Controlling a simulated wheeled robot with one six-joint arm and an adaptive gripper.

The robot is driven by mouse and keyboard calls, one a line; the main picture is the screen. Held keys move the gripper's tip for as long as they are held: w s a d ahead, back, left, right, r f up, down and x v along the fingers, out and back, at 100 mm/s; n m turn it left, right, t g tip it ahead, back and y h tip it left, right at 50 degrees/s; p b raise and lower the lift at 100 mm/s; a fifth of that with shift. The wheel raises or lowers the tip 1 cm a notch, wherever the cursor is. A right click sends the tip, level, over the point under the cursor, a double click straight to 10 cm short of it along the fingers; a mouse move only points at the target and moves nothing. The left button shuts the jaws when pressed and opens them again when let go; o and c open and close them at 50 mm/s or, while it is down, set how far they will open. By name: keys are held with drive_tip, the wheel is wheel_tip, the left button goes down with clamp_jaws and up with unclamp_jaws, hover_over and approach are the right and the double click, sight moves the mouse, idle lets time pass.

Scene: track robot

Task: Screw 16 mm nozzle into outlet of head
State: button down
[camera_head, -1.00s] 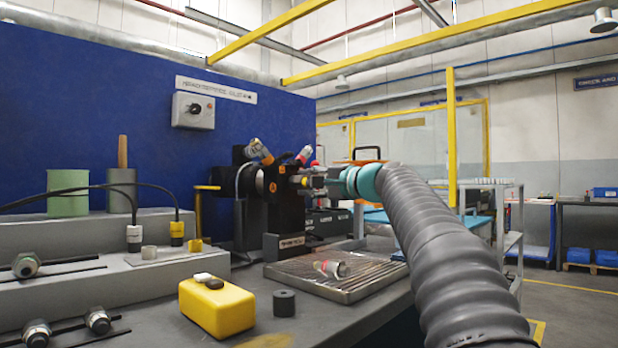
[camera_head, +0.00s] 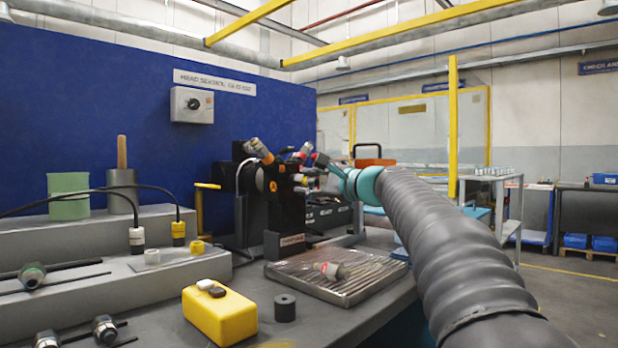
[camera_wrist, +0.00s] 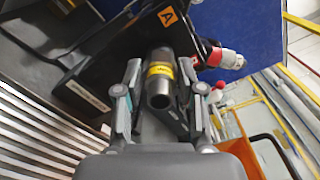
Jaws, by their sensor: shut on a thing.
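The head (camera_head: 283,205) is a black block with orange "A" labels, standing at the back of the bench; its black side (camera_wrist: 125,45) fills the upper left of the wrist view. The nozzle (camera_wrist: 160,88) is a grey metal tube with a yellow band, its open end towards the wrist camera and its far end at the head. My gripper (camera_wrist: 162,95) is shut on the nozzle, with one finger along each side. In the head view my gripper (camera_head: 322,168) is beside the head's right side. The outlet is hidden, and I cannot tell how deep the nozzle sits.
A ribbed metal tray (camera_head: 350,291) below holds a red-banded nozzle (camera_head: 329,269). A yellow box (camera_head: 218,318) and a dark ring (camera_head: 284,307) lie left of the tray. Red-and-silver fittings (camera_wrist: 222,58) stick out of the head close to my right finger.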

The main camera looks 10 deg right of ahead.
drive_tip(key=shift+r, duration=0.1)
idle(0.3)
drive_tip(key=c, duration=0.6)
unclamp_jaws()
